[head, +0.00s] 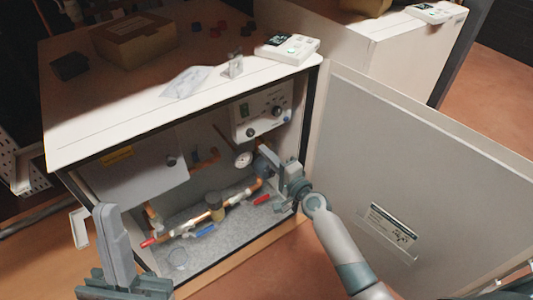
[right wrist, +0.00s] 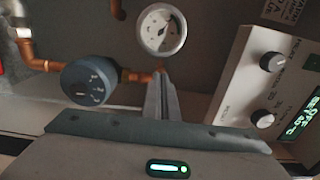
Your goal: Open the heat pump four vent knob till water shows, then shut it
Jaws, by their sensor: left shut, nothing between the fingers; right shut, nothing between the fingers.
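The open white heat pump cabinet (head: 85,130) holds copper pipes, a round gauge (head: 243,158) and a blue-grey round fitting (head: 262,166). In the right wrist view the gauge (right wrist: 161,30) is above the fingertips and the blue-grey round fitting (right wrist: 90,82) is to their left. I cannot tell which part is the vent knob, and no water shows. My right gripper (head: 270,156) reaches into the cabinet beside the fitting; its fingers (right wrist: 163,85) are shut and empty. I cannot tell whether they touch the pipe behind. My left gripper (head: 108,222) is shut and empty, in front of the cabinet's left side.
A control panel (head: 262,112) with knobs is up inside, right of the fingers in the wrist view (right wrist: 272,85). Red (head: 262,199) and blue (head: 205,230) valve handles sit low. The open door (head: 420,165) stands right of my right arm. A box (head: 133,40) lies on top.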

